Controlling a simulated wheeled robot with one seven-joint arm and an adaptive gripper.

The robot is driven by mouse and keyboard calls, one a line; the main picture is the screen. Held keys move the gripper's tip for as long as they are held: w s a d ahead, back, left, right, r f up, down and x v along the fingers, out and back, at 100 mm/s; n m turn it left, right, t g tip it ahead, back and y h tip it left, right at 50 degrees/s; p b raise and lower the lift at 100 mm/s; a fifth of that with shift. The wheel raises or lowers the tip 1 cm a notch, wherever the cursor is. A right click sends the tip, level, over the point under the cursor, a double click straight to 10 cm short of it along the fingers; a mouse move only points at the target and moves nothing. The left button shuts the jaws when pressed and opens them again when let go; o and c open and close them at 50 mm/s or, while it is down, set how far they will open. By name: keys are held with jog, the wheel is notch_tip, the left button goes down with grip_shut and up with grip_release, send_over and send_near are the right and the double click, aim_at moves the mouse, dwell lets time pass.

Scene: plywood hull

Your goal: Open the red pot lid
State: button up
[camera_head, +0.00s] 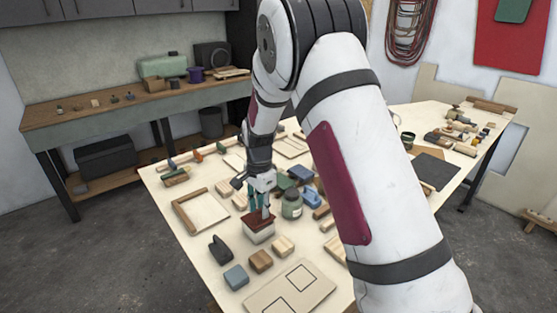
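A small pale, box-shaped pot (259,236) with a red lid (251,219) stands on the light wooden table. The lid appears to be on top of the pot. My gripper (260,209) points down right over the lid, with its fingertips at or just above it. The fingers partly cover the lid. The view is too small to tell whether they touch it or are closed on a part of it.
A dark green jar (291,206) and a blue object (311,197) stand close to the right of my gripper. Wooden blocks (261,261), a blue-grey block (236,277) and a black object (220,248) lie in front. A wooden frame (181,217) lies left. My arm hides the table's middle right.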

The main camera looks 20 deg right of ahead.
jog(key=shift+s+d+f+t+y+p, duration=0.1)
jog(key=shift+s+f+t+y+p, duration=0.1)
jog(key=shift+s+t+p, duration=0.45)
jog(key=shift+s+d+f+t+y+p, duration=0.1)
jog(key=shift+s+f+t+p, duration=0.15)
jog(key=shift+p, duration=0.65)
jog(key=s+r+n+b, duration=0.2)
jog(key=s+r, duration=0.1)
jog(key=r, duration=0.7)
jog(key=s+r+n+t+b, duration=0.1)
jog(key=s+r, duration=0.3)
jog(key=r, duration=0.5)
jog(key=shift+s+d+r+n+b, duration=0.15)
jog(key=shift+r+n+b, duration=0.25)
